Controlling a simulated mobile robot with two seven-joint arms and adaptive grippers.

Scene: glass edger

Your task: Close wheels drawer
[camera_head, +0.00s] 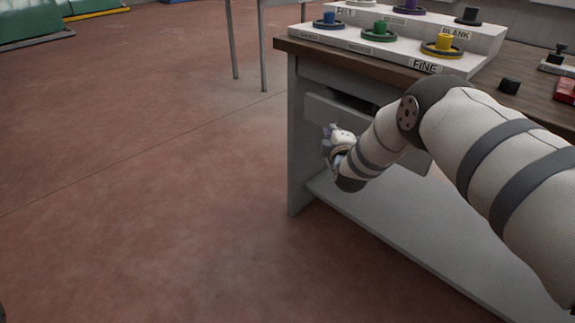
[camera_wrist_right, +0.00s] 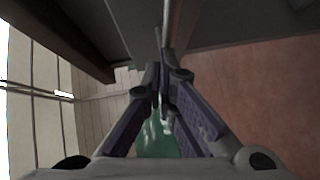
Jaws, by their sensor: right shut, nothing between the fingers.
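The wheels drawer (camera_head: 322,109) is a grey drawer under the table top. It stands partly open, with a dark gap showing above its front panel. My right arm crosses in front of the panel and hides its middle. My right gripper (camera_head: 329,142) is at the left part of the drawer front; I cannot tell if it touches. In the right wrist view the fingers of this gripper (camera_wrist_right: 163,78) are together and empty, near a thin pale edge and a grey panel. My left gripper does not show.
The workbench (camera_head: 289,150) has a wooden top and a lower shelf. On it a stepped white rack (camera_head: 392,50) holds several coloured wheels, with labels such as FINE and BLANK. A small black block (camera_head: 509,86) lies to the right.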

